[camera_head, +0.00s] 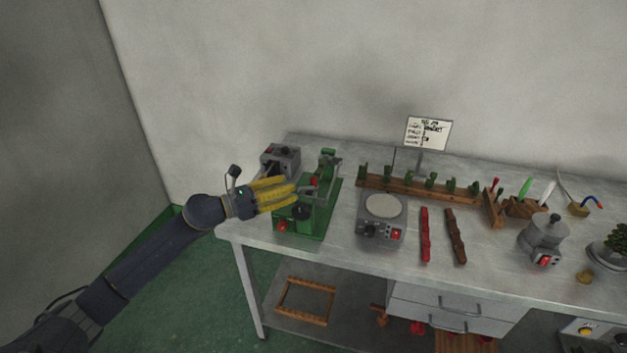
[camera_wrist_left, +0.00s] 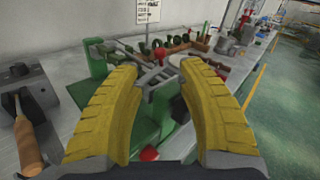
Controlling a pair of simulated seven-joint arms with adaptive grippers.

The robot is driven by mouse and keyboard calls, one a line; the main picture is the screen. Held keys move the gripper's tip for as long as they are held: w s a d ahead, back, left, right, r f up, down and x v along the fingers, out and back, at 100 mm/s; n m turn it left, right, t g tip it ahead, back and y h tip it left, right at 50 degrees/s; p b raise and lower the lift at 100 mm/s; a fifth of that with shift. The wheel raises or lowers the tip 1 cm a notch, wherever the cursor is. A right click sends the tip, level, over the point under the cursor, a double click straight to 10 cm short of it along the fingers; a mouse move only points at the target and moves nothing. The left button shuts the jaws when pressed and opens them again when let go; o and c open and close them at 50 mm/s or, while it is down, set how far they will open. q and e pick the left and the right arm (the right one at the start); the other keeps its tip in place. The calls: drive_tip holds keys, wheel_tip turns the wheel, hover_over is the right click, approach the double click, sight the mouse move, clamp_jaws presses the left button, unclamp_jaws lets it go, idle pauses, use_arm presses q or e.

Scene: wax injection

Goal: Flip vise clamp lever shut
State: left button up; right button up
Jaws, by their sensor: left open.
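The green machine with a vise (camera_head: 322,222) stands at the left end of the bench. It also shows in the left wrist view, with a green upright (camera_wrist_left: 93,62) and grey metal bars (camera_wrist_left: 158,92). A red-tipped part (camera_head: 314,182), which may be the clamp lever, rises beside my fingertips; a red knob also shows in the wrist view (camera_wrist_left: 161,60). My left gripper (camera_head: 296,193) is open, its yellow fingers over the machine's left side. In the wrist view the fingers (camera_wrist_left: 153,67) frame the grey bars, with nothing held. Contact cannot be told. My right gripper is out of view.
A grey box device (camera_head: 281,160) stands behind the machine; its wooden handle (camera_wrist_left: 27,142) shows in the wrist view. A grey hot plate (camera_head: 381,225), a wooden tool rack (camera_head: 415,190) and red and brown bars (camera_head: 425,236) lie to the right. The bench front (camera_head: 330,252) is clear.

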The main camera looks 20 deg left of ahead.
sight(314, 177)
use_arm(q)
drive_tip(key=x, duration=0.8)
drive_tip(key=shift+w+d+f, duration=0.1)
drive_tip(key=shift+w+d, duration=0.1)
drive_tip(key=shift+d, duration=0.05)
drive_tip(key=shift+o, duration=0.2)
clamp_jaws()
